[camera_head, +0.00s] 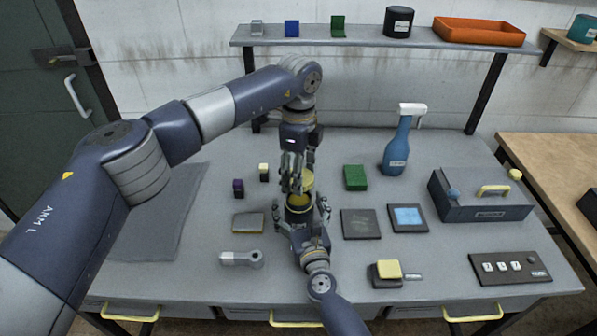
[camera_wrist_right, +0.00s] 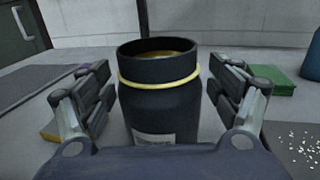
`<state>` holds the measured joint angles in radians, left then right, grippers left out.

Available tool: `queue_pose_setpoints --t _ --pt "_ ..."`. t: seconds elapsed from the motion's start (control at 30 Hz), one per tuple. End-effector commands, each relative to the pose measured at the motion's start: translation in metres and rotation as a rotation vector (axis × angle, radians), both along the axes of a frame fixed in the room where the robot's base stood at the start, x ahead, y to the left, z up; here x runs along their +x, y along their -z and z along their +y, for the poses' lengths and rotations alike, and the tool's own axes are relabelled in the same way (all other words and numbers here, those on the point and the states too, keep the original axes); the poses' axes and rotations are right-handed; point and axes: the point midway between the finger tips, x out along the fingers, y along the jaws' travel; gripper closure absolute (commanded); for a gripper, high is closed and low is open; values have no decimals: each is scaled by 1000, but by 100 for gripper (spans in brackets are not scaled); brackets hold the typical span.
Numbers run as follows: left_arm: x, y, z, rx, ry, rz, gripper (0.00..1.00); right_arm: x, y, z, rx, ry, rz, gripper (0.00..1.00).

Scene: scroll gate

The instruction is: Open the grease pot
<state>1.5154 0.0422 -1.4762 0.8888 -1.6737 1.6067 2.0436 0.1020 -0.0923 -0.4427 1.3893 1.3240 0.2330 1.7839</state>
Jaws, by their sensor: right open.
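The grease pot (camera_head: 299,214) is a dark, upright jar on the bench. In the right wrist view, the pot (camera_wrist_right: 160,108) has an open top with yellowish grease inside and a yellow ring around its neck. My right gripper (camera_head: 304,216) is open, with a finger on either side of the pot; gaps show between fingers and wall in the wrist view. My left gripper (camera_head: 293,182) points down just above and behind the pot.
Dark flat pads (camera_head: 361,224) lie right of the pot. A grey metal part (camera_head: 241,259) and a small yellow-edged block (camera_head: 248,222) lie to the left.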

Motion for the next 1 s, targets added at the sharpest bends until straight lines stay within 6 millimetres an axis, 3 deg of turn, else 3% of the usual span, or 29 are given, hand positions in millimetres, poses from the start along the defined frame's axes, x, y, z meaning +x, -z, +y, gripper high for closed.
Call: queue_pose_setpoints --t 0.27,0.73,1.0 --pt "0 0 0 0 0 0 72 -19 1 -4 2 0 3 16" --pt "0 0 0 0 0 0 72 -100 1 -23 -1 -1 2 16" --pt "0 0 0 0 0 0 72 -117 0 -27 0 0 0 16"
